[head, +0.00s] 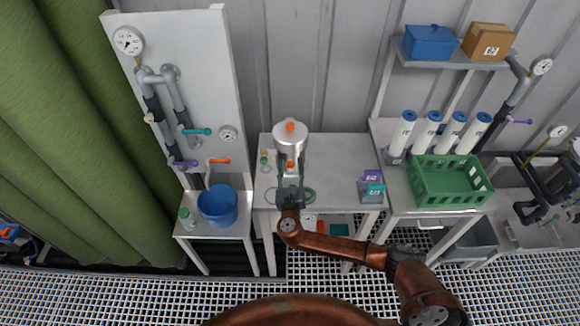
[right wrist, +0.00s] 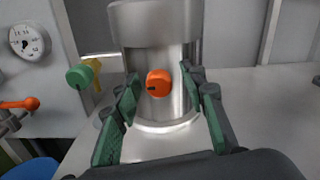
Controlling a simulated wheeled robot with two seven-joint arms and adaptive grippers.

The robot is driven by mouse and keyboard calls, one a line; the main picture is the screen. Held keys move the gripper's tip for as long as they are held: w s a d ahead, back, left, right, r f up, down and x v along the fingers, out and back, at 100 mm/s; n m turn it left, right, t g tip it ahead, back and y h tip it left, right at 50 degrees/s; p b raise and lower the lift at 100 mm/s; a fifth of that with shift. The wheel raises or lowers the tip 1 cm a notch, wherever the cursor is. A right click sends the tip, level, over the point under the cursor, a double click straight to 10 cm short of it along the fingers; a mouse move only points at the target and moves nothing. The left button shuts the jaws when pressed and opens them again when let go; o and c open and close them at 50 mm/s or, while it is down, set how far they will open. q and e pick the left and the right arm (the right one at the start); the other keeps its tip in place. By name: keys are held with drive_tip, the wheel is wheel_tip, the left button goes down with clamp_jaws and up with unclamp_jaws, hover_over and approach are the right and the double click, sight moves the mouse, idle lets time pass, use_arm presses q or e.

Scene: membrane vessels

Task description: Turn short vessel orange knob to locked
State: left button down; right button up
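The short vessel (head: 290,139) is a silver metal cylinder standing upright on the middle table. It has an orange knob on its top and another orange knob (head: 290,164) low on its front. In the right wrist view the vessel body (right wrist: 158,50) fills the upper middle, with the front orange knob (right wrist: 159,83) facing me; a dark mark shows on the knob's left side. My right gripper (head: 291,190) is in front of the vessel. In the right wrist view its green-padded fingers (right wrist: 158,90) are spread, one on each side of the knob, with gaps to it. My left gripper is out of view.
A green-and-yellow valve (right wrist: 82,76) sits left of the vessel. A blue bucket (head: 217,204) stands on the left table. Purple and teal boxes (head: 371,187) lie at the middle table's right. A green crate (head: 448,181) and white cylinders (head: 402,134) are farther right.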

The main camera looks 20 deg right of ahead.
drive_tip(key=c, duration=1.1)
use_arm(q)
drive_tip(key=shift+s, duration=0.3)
use_arm(e)
clamp_jaws()
